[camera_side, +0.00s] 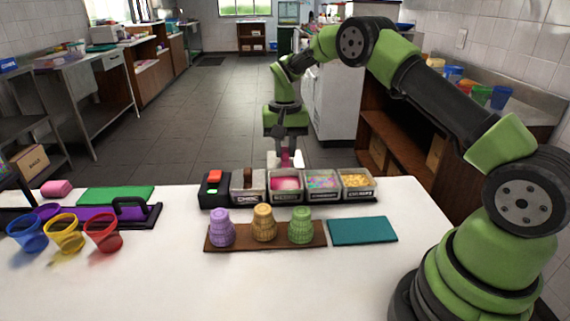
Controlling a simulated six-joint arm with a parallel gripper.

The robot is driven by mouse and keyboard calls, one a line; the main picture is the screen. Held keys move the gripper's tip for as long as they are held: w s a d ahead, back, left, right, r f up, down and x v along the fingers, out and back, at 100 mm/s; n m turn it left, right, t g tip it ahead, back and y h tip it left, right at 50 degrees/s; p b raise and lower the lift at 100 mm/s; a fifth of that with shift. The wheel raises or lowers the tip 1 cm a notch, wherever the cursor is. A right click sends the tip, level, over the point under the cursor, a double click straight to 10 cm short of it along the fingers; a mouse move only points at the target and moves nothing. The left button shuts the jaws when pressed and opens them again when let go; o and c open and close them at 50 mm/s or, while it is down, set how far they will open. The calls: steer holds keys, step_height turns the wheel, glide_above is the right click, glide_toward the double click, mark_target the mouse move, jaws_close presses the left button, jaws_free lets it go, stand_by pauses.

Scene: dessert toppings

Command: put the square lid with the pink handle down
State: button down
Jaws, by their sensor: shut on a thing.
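My gripper (286,150) is beyond the row of topping containers, above the far side of the pink-filled container (286,197). It is shut on the square lid (297,160), a small pale piece with a bit of pink between the fingers. The lid looks held up off the table, but its exact height and tilt are hard to tell. The pink-filled container looks open on top. The container left of it (248,196) has a brown upright piece on it.
Sprinkle (322,196) and yellow-topping (357,193) containers stand to the right, and a black box (214,197) with red and green parts to the left. Cups on a brown board (265,245) and a teal mat (362,231) lie in front. Coloured cups (64,236) stand at left.

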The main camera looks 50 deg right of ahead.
mark_target(285, 148)
step_height(285, 148, up, 4)
steer(key=shift+r, duration=0.3)
steer(key=shift+s+d, duration=0.15)
steer(key=shift+d, duration=0.25)
steer(key=s+d+f, duration=0.3)
steer(key=s+d, duration=0.3)
steer(key=s+d+f, duration=0.3)
steer(key=s+d, duration=0.4)
steer(key=s+d+f, duration=0.3)
steer(key=s+d, duration=0.3)
steer(key=shift+s+d+f, duration=0.1)
steer(key=shift+s+d, duration=0.05)
steer(key=shift+d, duration=0.05)
steer(key=shift+f, duration=2.25)
